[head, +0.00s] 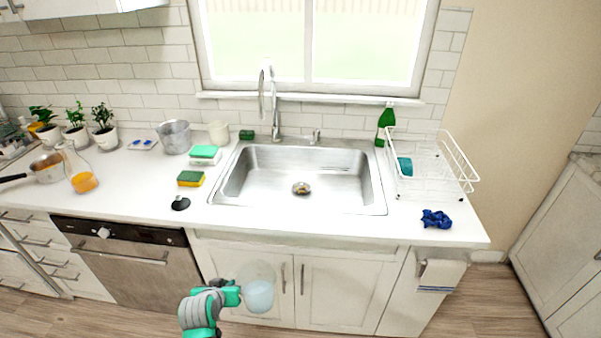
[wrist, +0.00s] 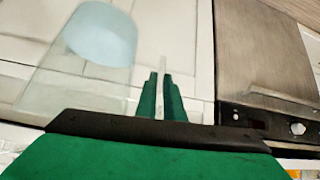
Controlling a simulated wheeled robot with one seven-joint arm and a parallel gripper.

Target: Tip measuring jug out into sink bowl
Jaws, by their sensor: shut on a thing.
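The measuring jug (head: 258,293) is clear, with pale bluish liquid in its lower part. It is upright in the head view, in front of the white cabinet doors and below counter height. My gripper (head: 232,294) is shut on the jug at its left side. In the wrist view the jug (wrist: 85,60) stands left of my green fingers (wrist: 162,98), which are close together on a thin pale part, seemingly its handle. The steel sink bowl (head: 260,190) is set in the white counter, above and beyond the jug. A small brownish thing lies at its drain.
A tap (head: 275,110) stands behind the sink. A white dish rack (head: 430,165) and a blue cloth (head: 436,219) are to the right. Sponges (head: 190,178), a black stopper (head: 180,203) and a metal pot (head: 174,136) are to the left. The counter's front edge lies between jug and bowl.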

